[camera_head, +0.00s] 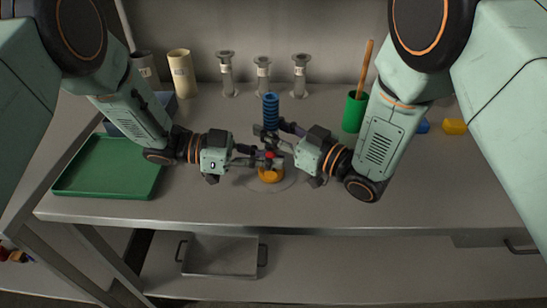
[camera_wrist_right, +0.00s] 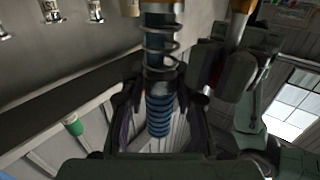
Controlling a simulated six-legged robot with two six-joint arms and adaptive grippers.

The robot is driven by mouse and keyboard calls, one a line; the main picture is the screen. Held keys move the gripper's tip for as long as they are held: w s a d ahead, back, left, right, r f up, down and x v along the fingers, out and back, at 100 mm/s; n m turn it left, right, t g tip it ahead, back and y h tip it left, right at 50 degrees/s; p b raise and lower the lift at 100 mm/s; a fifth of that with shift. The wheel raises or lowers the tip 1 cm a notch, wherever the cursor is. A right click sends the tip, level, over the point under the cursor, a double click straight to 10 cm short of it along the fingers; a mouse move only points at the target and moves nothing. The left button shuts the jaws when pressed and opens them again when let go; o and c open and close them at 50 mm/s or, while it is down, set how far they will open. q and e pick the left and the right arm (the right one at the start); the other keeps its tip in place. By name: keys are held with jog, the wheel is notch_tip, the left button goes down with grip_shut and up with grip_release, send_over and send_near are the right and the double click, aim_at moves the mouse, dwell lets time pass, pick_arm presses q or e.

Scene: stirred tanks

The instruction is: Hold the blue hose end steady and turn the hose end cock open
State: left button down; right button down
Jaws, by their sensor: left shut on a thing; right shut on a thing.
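The blue hose end (camera_head: 271,108) stands upright, ribbed, near the middle of the bench. In the right wrist view its blue coils (camera_wrist_right: 160,115) show between my right fingers, in line with a metal spring coil (camera_wrist_right: 162,50). A small red part (camera_head: 269,154), apparently the cock, sits below it, above an orange round base (camera_head: 271,175). My right gripper (camera_head: 281,132) is closed around the hose end from the right. My left gripper (camera_head: 260,153) comes in lower from the left and is closed at the red part. The fingers hide the cock's exact angle.
A green tray (camera_head: 75,189) lies at the left. A green pot (camera_head: 353,116) with a wooden stick and a yellow block (camera_head: 455,127) are at the right. The front bench edge is clear.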

dwell(0.3)
pick_arm(q)
jog(key=c, duration=1.5)
grip_release()
jog(key=a, duration=0.4)
jog(key=a+r, duration=0.1)
jog(key=a, duration=0.7)
jog(key=shift+r, duration=0.35)
